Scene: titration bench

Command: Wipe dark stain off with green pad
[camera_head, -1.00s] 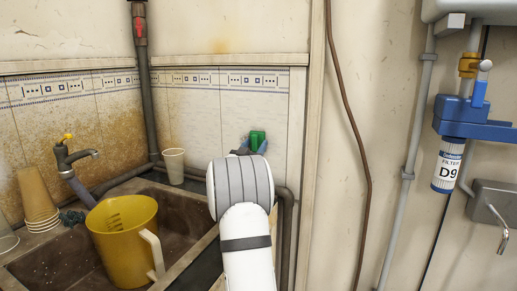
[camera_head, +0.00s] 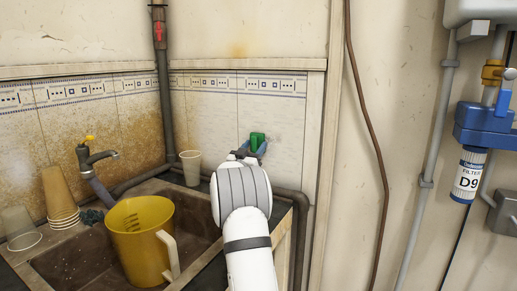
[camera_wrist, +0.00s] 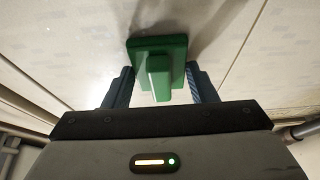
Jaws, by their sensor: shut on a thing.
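The green pad (camera_head: 257,140) is in front of the white tiled wall (camera_head: 215,120), right of the sink corner. My gripper (camera_wrist: 160,85) is shut on its raised green handle, with one blue-grey finger on each side. In the wrist view the pad's flat face (camera_wrist: 143,45) is turned to the tiles and looks close to or against them. A faint grey smudge (camera_wrist: 205,18) shows on the tiles beside the pad in the wrist view; I cannot tell stain from shadow. My arm hides the wall low behind it.
A yellow jug (camera_head: 138,245) stands in the brown sink (camera_head: 75,262). A white cup (camera_head: 191,168) stands on the ledge near the corner. A tap (camera_head: 95,157) and stacked cups (camera_head: 60,195) are at left. A dark pipe (camera_head: 165,90) runs up the corner.

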